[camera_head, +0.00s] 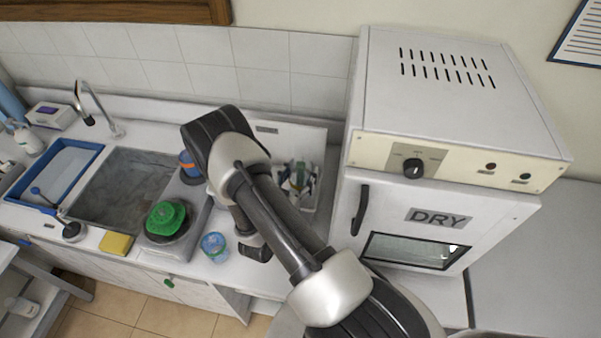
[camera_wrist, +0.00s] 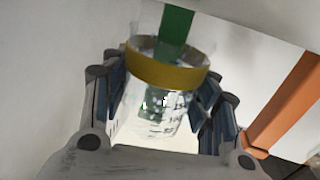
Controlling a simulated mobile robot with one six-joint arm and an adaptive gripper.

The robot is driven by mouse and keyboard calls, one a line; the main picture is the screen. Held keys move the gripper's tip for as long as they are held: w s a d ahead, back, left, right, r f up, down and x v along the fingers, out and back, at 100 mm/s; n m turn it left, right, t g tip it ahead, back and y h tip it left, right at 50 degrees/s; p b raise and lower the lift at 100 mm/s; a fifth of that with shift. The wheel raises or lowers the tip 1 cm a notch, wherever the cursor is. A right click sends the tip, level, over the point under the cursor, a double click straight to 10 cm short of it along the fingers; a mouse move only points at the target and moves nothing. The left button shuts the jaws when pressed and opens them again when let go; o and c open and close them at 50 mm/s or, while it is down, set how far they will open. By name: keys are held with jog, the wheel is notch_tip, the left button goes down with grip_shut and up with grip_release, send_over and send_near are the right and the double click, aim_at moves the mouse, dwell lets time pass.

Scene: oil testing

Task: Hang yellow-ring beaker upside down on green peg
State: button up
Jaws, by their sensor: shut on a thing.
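The yellow-ring beaker (camera_wrist: 168,72) is clear glass with a yellow band, and it sits between the two fingers of my gripper (camera_wrist: 163,88) in the wrist view. My gripper is shut on it. A green peg (camera_wrist: 177,24) rises above the beaker's far end, and green also shows through the glass lower down. The beaker overlaps the peg in this view; I cannot tell whether it is around the peg or in front of it. In the head view my arm hides much of the area around the gripper, and I cannot make out the held beaker.
An orange peg (camera_wrist: 284,103) stands right of the gripper in the wrist view. In the head view, the white drying oven (camera_head: 425,226) stands right of my arm. A blue-rimmed beaker (camera_head: 214,247), a green object (camera_head: 167,217), a yellow sponge (camera_head: 116,243) and the sink (camera_head: 124,190) lie left.

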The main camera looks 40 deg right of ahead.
jog(key=shift+f, duration=0.15)
jog(key=o, duration=1.1)
jog(key=shift+o, duration=0.2)
jog(key=v, duration=1.2)
